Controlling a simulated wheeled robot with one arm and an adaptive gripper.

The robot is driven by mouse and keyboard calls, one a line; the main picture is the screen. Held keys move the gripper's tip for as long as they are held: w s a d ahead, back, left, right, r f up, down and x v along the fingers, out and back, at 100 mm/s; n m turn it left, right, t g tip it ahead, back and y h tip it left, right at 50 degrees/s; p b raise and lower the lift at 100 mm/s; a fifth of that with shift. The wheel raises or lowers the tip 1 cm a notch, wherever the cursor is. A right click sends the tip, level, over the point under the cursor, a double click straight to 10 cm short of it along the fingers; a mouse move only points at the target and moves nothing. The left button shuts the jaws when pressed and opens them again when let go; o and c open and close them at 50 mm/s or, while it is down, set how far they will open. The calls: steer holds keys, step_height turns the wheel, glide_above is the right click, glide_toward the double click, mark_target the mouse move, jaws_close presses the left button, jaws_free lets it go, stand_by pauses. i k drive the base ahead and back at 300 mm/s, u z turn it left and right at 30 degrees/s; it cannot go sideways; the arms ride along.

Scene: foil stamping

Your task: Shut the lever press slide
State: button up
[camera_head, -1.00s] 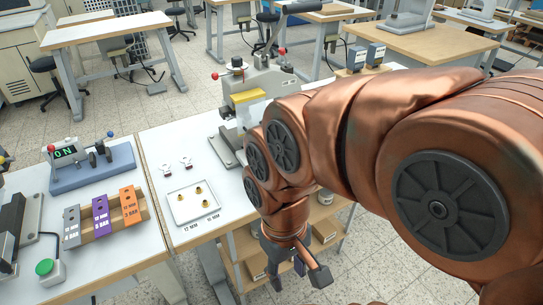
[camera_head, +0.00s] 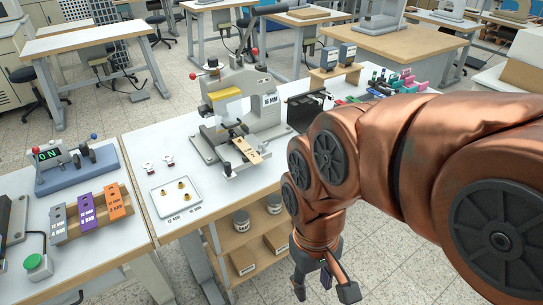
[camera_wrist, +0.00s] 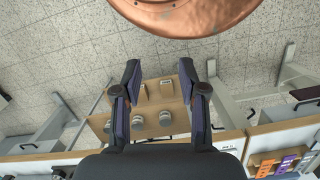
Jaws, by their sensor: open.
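The grey lever press (camera_head: 262,100) stands on the white table, with a yellow bar at its front and a "16 MM" label on its side. Its slide (camera_head: 238,148) sticks out toward the front of the base, with a tan piece on it and a dark knob at the near end. The lever with its dark grip rises behind the press. My gripper (camera_head: 324,286) is open and empty, low in front of the table and to the right of the slide, well apart from it. In the wrist view my gripper (camera_wrist: 160,72) points down over the shelf and floor.
A white tray (camera_head: 176,197) with small brass pieces lies left of the press. A shelf (camera_head: 247,240) with jars and boxes sits below the tabletop. A black box (camera_head: 305,107) stands right of the press. Labelled blocks (camera_head: 86,210) and a green button (camera_head: 37,262) are at the left.

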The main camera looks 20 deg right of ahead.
mark_target(234, 161)
steer(key=z, duration=0.15)
steer(key=i, duration=0.5)
steer(key=z, duration=1.2)
steer(key=k, duration=1)
steer(key=u, duration=1.35)
steer(key=i, duration=0.5)
steer(key=z, duration=0.1)
